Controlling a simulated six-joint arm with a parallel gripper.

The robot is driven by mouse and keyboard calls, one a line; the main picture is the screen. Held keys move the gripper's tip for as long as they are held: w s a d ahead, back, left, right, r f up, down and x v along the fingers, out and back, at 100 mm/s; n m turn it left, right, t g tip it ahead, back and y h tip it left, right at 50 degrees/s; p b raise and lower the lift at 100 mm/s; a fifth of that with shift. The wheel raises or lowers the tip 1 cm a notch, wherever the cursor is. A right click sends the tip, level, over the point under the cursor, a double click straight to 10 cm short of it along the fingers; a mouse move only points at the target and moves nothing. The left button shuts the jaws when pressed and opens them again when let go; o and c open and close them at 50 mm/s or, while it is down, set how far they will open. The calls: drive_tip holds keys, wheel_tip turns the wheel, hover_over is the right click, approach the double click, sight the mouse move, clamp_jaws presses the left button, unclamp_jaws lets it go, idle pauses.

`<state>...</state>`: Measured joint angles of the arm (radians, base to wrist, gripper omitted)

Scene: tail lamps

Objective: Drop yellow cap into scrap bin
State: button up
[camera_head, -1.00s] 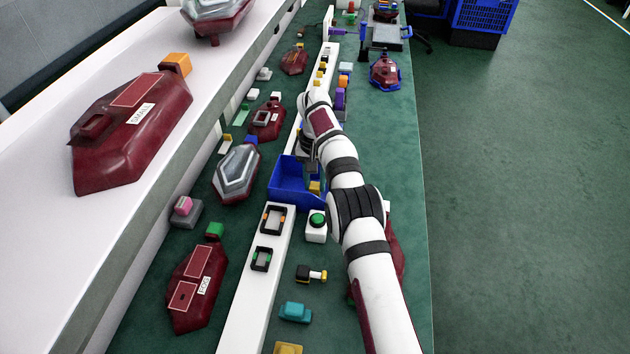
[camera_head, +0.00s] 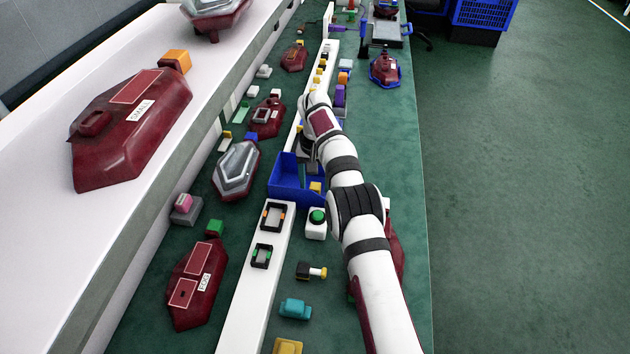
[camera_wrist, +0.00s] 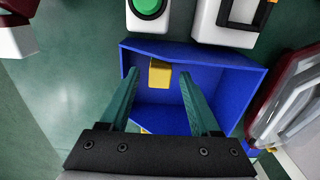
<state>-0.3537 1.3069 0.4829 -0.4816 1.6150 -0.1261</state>
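The blue open-topped scrap bin (camera_head: 287,185) stands on the green bench top in the head view and fills the middle of the wrist view (camera_wrist: 225,58). A yellow block-shaped piece, which looks like the yellow cap (camera_wrist: 160,74), is inside the bin by the wall at the top of the wrist view. It also shows in the head view (camera_head: 316,187). My gripper (camera_wrist: 157,75) is over the bin with its two teal fingers spread and nothing held between them. A small yellow bit (camera_wrist: 145,130) shows low between the fingers, mostly hidden.
A white box with a green button (camera_head: 316,223) stands close to the bin. A white rail with black frames (camera_head: 262,256) runs toward the viewer. A dark red and grey lamp (camera_head: 237,170) lies left of the bin. The bench strip right of my arm is mostly clear.

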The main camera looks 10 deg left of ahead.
sight(315, 186)
wheel_tip(315, 186, up, 7)
drive_tip(key=s+d+r+m, duration=0.1)
drive_tip(key=s+d+r, duration=0.4)
drive_tip(key=s+r, duration=0.15)
drive_tip(key=s+d+r+m, duration=0.1)
drive_tip(key=s+d+r, duration=0.4)
drive_tip(key=r, duration=0.3)
drive_tip(key=s+d+f+m, duration=0.1)
drive_tip(key=s+d, duration=0.1)
drive_tip(key=s, duration=0.8)
drive_tip(key=s+d+f+m+y, duration=0.1)
drive_tip(key=s+d+f, duration=0.1)
drive_tip(key=s, duration=0.8)
drive_tip(key=s+d+f+m, duration=0.1)
drive_tip(key=s+d+f, duration=0.1)
drive_tip(key=s, duration=0.7)
drive_tip(key=shift+s+d+m+y, duration=0.3)
drive_tip(key=shift+s+y, duration=0.1)
